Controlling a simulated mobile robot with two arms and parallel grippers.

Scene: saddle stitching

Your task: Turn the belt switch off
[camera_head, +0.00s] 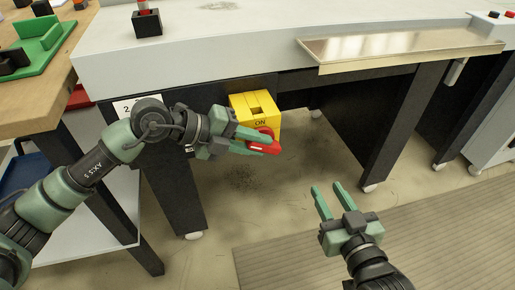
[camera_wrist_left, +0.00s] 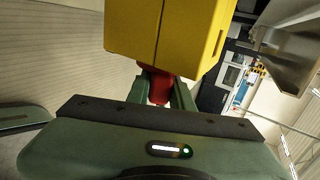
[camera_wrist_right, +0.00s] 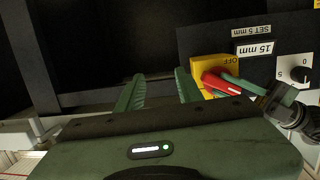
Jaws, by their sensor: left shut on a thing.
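The belt switch is a yellow box (camera_head: 255,106) with a red handle (camera_head: 266,143), mounted under the front of the machine table. "ON" shows on its upper face in the head view, and "OFF" shows on the yellow box (camera_wrist_right: 213,68) in the right wrist view. My left gripper (camera_head: 262,139) is shut on the red handle, which also shows between its fingers in the left wrist view (camera_wrist_left: 160,88). My right gripper (camera_head: 330,202) is open and empty, to the right of the switch and apart from it.
The white machine table (camera_head: 200,45) overhangs the switch. A metal tray (camera_head: 400,46) juts out at the right. Dark table legs (camera_head: 388,135) stand either side. A wooden bench (camera_head: 35,100) with a green fixture is at the left. A dial (camera_wrist_right: 299,74) sits near the switch.

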